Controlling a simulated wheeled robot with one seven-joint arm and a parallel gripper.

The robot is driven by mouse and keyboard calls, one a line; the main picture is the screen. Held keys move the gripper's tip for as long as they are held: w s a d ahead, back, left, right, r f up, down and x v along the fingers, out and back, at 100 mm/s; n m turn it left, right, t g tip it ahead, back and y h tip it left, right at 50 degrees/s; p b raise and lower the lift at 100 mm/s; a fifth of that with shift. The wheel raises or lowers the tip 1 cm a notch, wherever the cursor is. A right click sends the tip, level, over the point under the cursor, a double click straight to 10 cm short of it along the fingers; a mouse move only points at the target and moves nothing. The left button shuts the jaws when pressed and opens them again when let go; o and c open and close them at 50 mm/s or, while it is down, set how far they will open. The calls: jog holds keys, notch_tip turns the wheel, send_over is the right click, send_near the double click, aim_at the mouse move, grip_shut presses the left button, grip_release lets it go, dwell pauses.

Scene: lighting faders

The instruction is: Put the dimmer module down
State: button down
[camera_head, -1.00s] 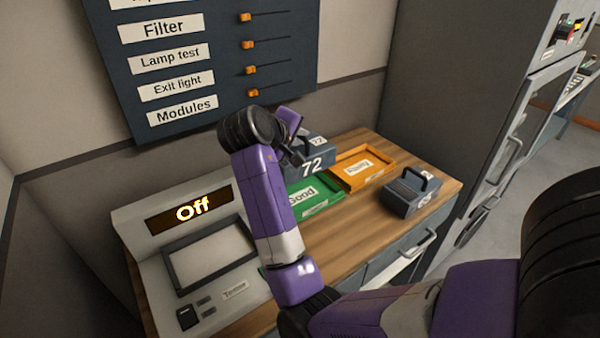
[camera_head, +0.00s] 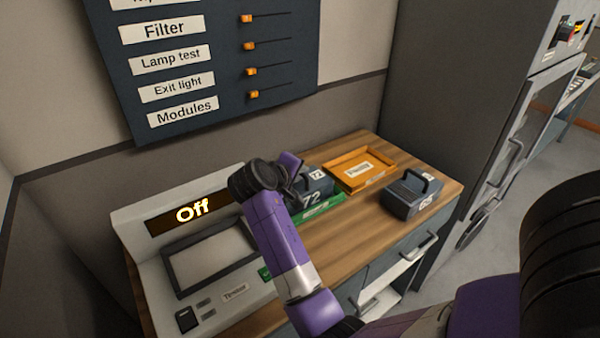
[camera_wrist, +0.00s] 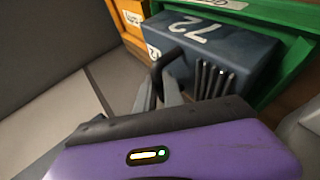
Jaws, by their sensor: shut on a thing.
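The dimmer module (camera_head: 317,189) is a dark blue-grey box marked 72 with a black handle. In the head view it is in the green tray (camera_head: 322,207) or just above it; I cannot tell if it touches the tray floor. My gripper (camera_head: 294,178) is at its left side, partly hidden by my wrist. In the wrist view the module (camera_wrist: 225,45) shows its 72 label upside down and a vent grille, with the green tray (camera_wrist: 285,14) around its far and right sides. My gripper (camera_wrist: 160,88) is shut on its handle.
An orange tray (camera_head: 383,154), empty, lies behind and to the right of the green one. Another module (camera_head: 411,194) with a handle stands near the bench's right edge. The tester (camera_head: 160,262) at left displays "Off". Bare wood (camera_head: 340,240) lies in front of the green tray.

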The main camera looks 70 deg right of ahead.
jog(key=c, duration=1.9)
grip_release()
jog(key=shift+f, duration=0.15)
jog(key=o, duration=0.4)
jog(key=shift+r, duration=0.2)
jog(key=v, duration=1.2)
